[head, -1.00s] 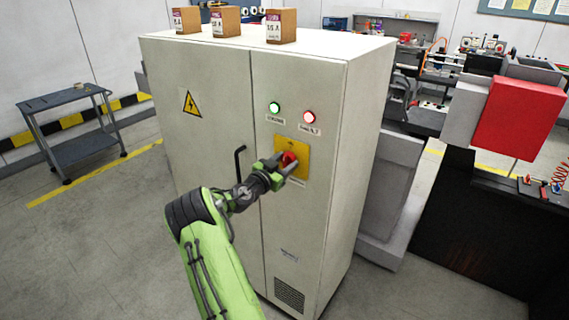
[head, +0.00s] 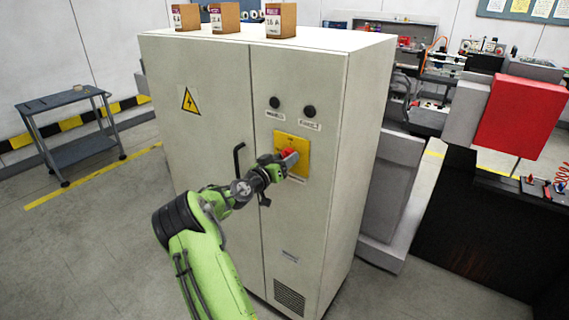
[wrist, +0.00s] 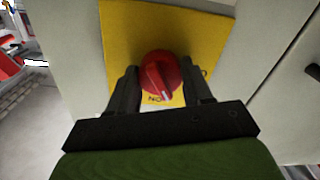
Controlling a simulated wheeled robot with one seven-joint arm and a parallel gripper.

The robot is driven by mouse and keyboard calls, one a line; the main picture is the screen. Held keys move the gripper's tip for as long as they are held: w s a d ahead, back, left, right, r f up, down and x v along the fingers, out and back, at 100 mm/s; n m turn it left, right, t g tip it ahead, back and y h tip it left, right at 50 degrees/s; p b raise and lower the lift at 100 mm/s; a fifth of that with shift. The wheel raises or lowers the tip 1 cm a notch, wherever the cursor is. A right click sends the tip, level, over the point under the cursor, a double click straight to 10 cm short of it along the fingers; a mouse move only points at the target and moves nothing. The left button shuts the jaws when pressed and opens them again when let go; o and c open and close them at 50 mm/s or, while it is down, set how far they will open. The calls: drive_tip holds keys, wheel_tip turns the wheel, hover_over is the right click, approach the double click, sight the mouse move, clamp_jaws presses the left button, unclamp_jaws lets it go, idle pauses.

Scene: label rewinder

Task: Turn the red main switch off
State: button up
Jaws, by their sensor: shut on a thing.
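The red main switch (head: 288,153) sits on a yellow plate (head: 303,144) on the right door of the beige cabinet (head: 300,230). In the wrist view the round red knob (wrist: 160,76) is between my two dark fingers, with a white pointer line slanting down and slightly right. Letters that look like "ON" show upside down just below the knob on the yellow plate (wrist: 120,35). My gripper (head: 283,161) is shut on the knob; it also shows in the wrist view (wrist: 161,84). Two lamps above the plate, the left one (head: 274,102) and the right one (head: 309,111), are dark.
A black door handle (head: 239,160) is left of my gripper. Several small boxes (head: 224,17) stand on the cabinet. A grey cart (head: 75,130) is at left. A red box-shaped unit (head: 520,116) and machinery are at right. The floor at front left is clear.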

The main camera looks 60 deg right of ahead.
drive_tip(key=n, duration=0.5)
drive_tip(key=shift+n, duration=0.3)
drive_tip(key=n+p, duration=0.2)
drive_tip(key=n, duration=0.3)
drive_tip(key=shift+n, duration=0.4)
drive_tip(key=o, duration=1)
drive_tip(key=shift+o, duration=0.2)
drive_tip(key=shift+a, duration=0.1)
drive_tip(key=w+a, duration=0.2)
drive_tip(key=a, duration=1.3)
drive_tip(key=shift+w+a+b, duration=0.2)
drive_tip(key=shift+w+b, duration=0.05)
drive_tip(key=shift+b, duration=0.2)
